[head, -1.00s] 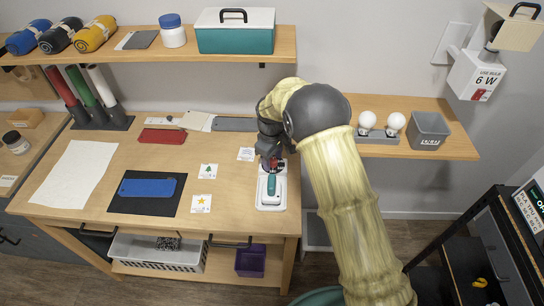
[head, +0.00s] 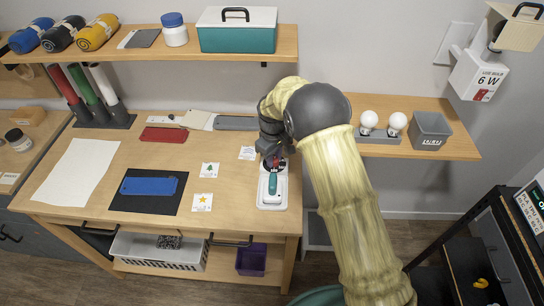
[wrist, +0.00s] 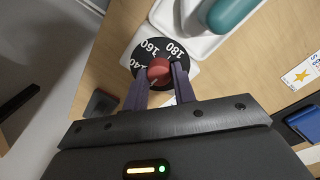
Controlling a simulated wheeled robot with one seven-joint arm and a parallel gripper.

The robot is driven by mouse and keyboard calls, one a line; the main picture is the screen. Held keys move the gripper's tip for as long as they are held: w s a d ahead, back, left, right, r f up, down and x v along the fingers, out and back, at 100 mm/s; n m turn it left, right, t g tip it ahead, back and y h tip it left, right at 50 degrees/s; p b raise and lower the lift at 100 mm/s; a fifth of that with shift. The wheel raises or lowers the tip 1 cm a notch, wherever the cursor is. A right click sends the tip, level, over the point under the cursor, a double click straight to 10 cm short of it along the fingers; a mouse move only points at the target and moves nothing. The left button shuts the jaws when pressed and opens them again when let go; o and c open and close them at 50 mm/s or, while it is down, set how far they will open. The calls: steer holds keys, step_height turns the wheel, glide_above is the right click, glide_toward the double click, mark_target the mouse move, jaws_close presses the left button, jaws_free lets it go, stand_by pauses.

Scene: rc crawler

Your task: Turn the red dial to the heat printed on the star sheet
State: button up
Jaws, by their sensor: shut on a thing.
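In the wrist view, the red dial knob (wrist: 159,70) sits on a round black face (wrist: 139,52) with white numbers; 140, 160 and 180 are readable. My gripper (wrist: 158,79) is shut on the red knob, one finger on each side. In the head view my gripper (head: 272,158) is at the top end of the white tray (head: 265,203), and my arm partly hides the dial. The star sheet (head: 202,203) lies flat left of the tray. It also shows at the right edge of the wrist view (wrist: 302,73); its print is too small to read.
A teal-handled tool (head: 272,184) lies in the white tray beside the dial. A tree sheet (head: 209,170) and another small sheet (head: 247,153) lie nearby. A blue block (head: 148,187) rests on a black mat (head: 122,206). Bare wood surrounds the sheets.

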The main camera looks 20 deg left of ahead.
steer(key=m, duration=0.4)
steer(key=shift+w+r, duration=0.1)
steer(key=m, duration=0.6)
steer(key=shift+m+p, duration=0.3)
steer(key=shift+p, duration=0.1)
steer(key=o, duration=1)
steer(key=r, duration=0.5)
steer(key=r+b, duration=0.1)
steer(key=r, duration=0.5)
steer(key=r+b, duration=0.1)
steer(key=r, duration=0.5)
steer(key=shift+a+r, duration=0.15)
steer(key=shift+a, duration=0.25)
steer(key=shift+d, duration=0.1)
